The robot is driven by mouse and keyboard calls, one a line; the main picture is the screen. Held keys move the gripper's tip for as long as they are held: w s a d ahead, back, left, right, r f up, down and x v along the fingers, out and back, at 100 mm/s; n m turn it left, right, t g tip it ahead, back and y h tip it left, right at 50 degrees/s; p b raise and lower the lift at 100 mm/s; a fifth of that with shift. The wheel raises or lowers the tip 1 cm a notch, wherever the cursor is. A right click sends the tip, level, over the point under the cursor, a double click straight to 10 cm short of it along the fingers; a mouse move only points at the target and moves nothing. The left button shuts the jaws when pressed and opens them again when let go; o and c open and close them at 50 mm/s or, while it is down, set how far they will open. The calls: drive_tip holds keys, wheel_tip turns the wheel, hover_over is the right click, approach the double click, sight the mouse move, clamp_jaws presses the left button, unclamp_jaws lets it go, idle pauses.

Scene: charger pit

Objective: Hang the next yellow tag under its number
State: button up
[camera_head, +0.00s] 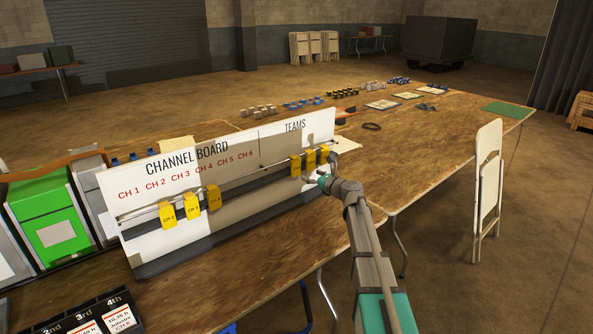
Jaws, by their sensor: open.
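The white channel board (268,150) stands on the wooden table, with red numbers CH 1 to CH 6 (186,174) on its left part and TEAMS on its right. Three yellow tags hang on the rail at the left: one (167,216), a second (192,206) and a third (214,198), roughly below CH 2, CH 3 and CH 4. Their lettering is too small to read surely. Three more yellow tags, one (296,166), one (310,160) and one (324,155), hang under TEAMS. My gripper (321,172) is open, just in front of this right group, with no tag visibly held.
A green box (50,225) stands left of the board. A black stand with numbered cards (85,315) is at the bottom left. Small connectors (303,104) and papers lie behind the board. A folding chair (487,180) stands right of the table.

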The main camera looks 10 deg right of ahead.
sight(297, 164)
drive_tip(key=x, duration=0.9)
drive_tip(key=shift+b, duration=0.35)
drive_tip(key=c, duration=0.9)
drive_tip(key=shift+r, duration=0.2)
drive_tip(key=shift+r+p, duration=0.65)
drive_tip(key=shift+p, duration=0.25)
drive_tip(key=shift+s, duration=0.1)
